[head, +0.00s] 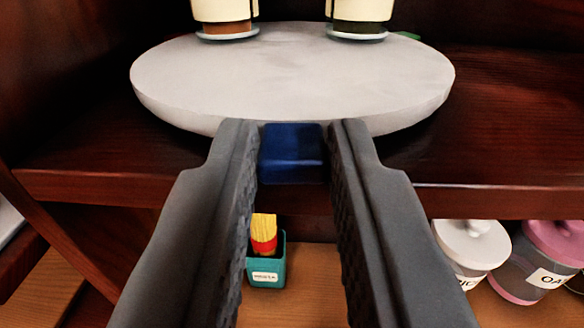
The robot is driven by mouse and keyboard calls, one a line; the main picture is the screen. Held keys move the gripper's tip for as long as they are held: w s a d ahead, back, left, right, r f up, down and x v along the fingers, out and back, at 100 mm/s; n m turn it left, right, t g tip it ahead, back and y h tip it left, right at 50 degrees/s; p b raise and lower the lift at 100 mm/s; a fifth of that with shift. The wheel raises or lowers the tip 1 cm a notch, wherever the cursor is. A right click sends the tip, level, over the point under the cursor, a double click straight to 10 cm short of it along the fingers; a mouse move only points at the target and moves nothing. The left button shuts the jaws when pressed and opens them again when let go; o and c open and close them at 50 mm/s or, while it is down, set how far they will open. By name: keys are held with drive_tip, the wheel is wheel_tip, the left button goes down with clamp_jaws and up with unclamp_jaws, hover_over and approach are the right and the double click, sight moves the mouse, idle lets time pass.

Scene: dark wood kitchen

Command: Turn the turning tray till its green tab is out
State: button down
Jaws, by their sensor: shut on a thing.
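The turning tray (290,75) is a round, light grey disc on a dark wood shelf. A blue tab (291,152) sticks out from its front edge. My gripper (291,150) is shut on the blue tab, with one dark finger on each side of it. A small bit of green (406,35) shows at the tray's far right edge, partly hidden behind a jar; it looks like the green tab. Two jars, one with brown contents (226,15) and one with dark contents (358,15), stand at the back of the tray; their tops are cut off.
The dark shelf's front edge (480,200) runs below the tray. On the lower wood surface stand a teal box with yellow sticks (266,272), a white-lidded jar (470,245) and a pink-lidded jar (545,260). Bare shelf lies right of the tray.

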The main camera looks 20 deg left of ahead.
sight(422, 191)
drive_tip(key=shift+w+d+n+g+y, duration=0.45)
drive_tip(key=shift+d+n+y, duration=0.2)
drive_tip(key=shift+d+y, duration=0.2)
drive_tip(key=shift+w+d+n+g+y, duration=0.4)
drive_tip(key=shift+d+n+y, duration=0.3)
drive_tip(key=shift+y, duration=0.25)
drive_tip(key=shift+w+d+n+g+y, duration=0.6)
drive_tip(key=shift+n+g+y, duration=0.15)
drive_tip(key=shift+g+y, duration=0.15)
drive_tip(key=shift+w+d+n+g+y, duration=0.45)
drive_tip(key=shift+d+n+g+y, duration=0.15)
drive_tip(key=shift+n+g+y, duration=0.25)
drive_tip(key=c, duration=1.3)
unclamp_jaws()
drive_tip(key=v, duration=1.7)
drive_tip(key=shift+d+f, duration=0.15)
drive_tip(key=shift+d, duration=0.1)
